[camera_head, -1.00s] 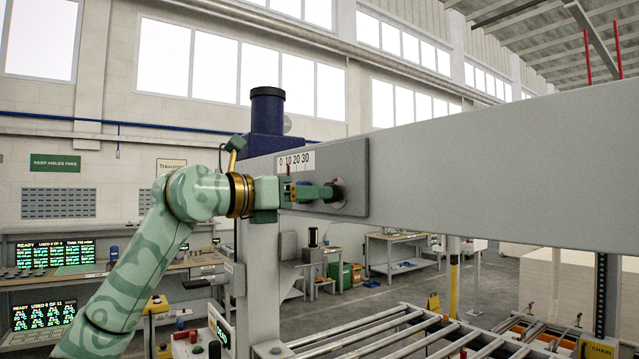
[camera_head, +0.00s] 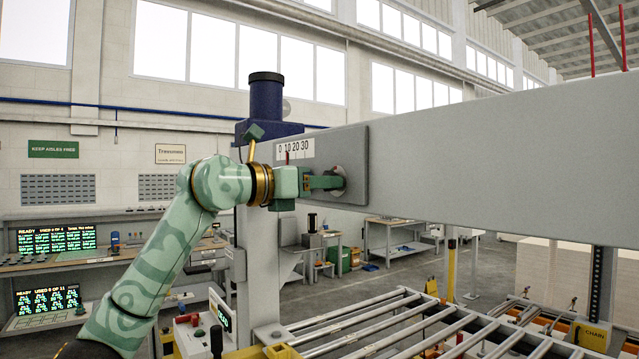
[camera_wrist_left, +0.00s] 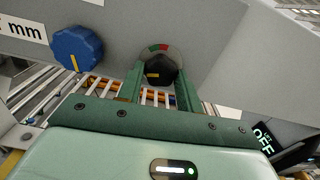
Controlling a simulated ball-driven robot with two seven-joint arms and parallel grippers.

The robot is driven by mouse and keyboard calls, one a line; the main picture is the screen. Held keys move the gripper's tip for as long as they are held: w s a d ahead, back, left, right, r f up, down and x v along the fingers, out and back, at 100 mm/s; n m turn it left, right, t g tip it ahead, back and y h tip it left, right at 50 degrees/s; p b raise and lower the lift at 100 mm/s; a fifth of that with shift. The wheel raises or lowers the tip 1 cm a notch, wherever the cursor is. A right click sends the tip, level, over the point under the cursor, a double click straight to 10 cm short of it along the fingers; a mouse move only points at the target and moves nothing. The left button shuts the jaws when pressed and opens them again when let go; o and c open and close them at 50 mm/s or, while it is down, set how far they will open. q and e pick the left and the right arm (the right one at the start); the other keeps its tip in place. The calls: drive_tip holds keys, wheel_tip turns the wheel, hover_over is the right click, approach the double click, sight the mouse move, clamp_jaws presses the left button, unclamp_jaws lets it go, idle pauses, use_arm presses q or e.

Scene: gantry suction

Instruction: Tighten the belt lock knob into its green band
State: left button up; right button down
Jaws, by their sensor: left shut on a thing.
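The belt lock knob (camera_wrist_left: 162,69) is dark, with a yellow-orange mark toward its left side in the left wrist view. It sits on a round grey plate with a red patch and a green band (camera_wrist_left: 164,47) above it. My left gripper (camera_wrist_left: 160,78) is shut on the knob, one finger on each side. In the head view my left gripper (camera_head: 334,183) reaches the grey plate on the beam from the left, and its fingers mostly hide the knob. The mark does not visibly point at the green band. My right gripper is not in view.
A blue knob (camera_wrist_left: 76,48) with a yellow mark is on the same panel, left of my fingers. A scale (camera_head: 294,149) marked 0 to 30 is above my gripper. The long grey beam (camera_head: 480,155) runs right. A roller conveyor (camera_head: 400,325) lies below.

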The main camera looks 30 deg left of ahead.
use_arm(q)
drive_tip(key=shift+a+r+m+p, duration=0.15)
drive_tip(key=shift+m+p, duration=1.05)
drive_tip(key=shift+m, duration=1.7)
drive_tip(key=o, duration=1)
